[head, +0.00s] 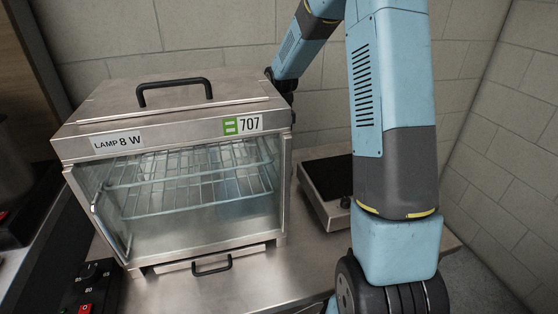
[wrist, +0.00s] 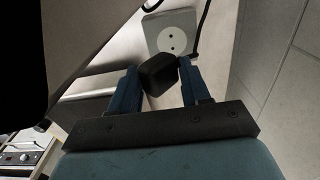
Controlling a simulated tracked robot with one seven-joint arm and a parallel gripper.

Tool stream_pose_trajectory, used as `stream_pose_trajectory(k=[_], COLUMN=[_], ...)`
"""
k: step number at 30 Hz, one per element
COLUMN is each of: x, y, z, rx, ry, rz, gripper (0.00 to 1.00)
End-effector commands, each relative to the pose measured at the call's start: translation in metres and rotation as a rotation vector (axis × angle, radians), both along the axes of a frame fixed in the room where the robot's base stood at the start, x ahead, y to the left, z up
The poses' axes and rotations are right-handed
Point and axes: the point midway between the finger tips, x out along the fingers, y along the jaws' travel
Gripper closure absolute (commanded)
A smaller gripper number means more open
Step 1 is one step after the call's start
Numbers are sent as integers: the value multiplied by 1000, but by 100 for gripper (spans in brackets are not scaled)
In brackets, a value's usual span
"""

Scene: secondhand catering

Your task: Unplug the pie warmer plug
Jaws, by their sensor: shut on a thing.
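The pie warmer (head: 172,118) is a steel cabinet with a glass front, wire racks, a black top handle and the labels "LAMP 8 W" and "707". In the wrist view my gripper (wrist: 160,76) has its blue fingers either side of a black plug (wrist: 158,78) and is shut on it. Behind the plug is a pale wall socket (wrist: 172,34) whose two holes are visible, so the plug is out of them. A dark cable (wrist: 205,28) runs down past the socket's right side. In the head view my gripper, the plug and the socket are hidden behind the warmer.
The warmer stands on a steel counter (head: 262,278). A dark-topped appliance (head: 327,180) with a knob sits to its right, partly behind my arm. A black control box (head: 88,285) is at the front left. Tiled walls close the back and right.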

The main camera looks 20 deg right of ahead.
Motion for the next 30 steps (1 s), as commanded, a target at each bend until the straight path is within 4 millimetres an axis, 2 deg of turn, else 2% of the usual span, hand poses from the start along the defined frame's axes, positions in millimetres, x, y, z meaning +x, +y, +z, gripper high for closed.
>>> stream_pose_trajectory(k=[13, 30], x=[-19, -14], y=[2, -15], z=[10, 11], rx=[-4, -5], ry=[-2, -2], rz=[16, 13], gripper=[100, 100])
